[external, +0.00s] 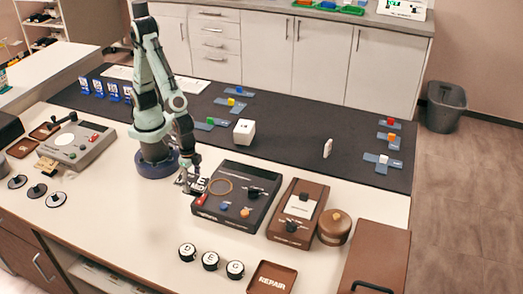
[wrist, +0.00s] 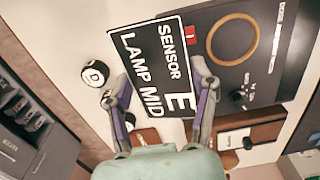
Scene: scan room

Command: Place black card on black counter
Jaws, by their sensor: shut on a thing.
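The black card (wrist: 151,66) has a white border and the white words "SENSOR LAMP MID" and a large "E". My gripper (wrist: 158,95) is shut on it, with one finger at each side of the card. In the external view my gripper (external: 189,184) is low over the white table, just left of the dark control box, and the card shows only in part beside it. How far the card is above the table I cannot tell. The black counter (external: 285,127) is the long dark surface behind my arm.
The dark control box (external: 243,212) with a tan ring is beside my gripper. On the counter are a white cube (external: 244,131), blue pieces with coloured blocks, and bare room in the middle.

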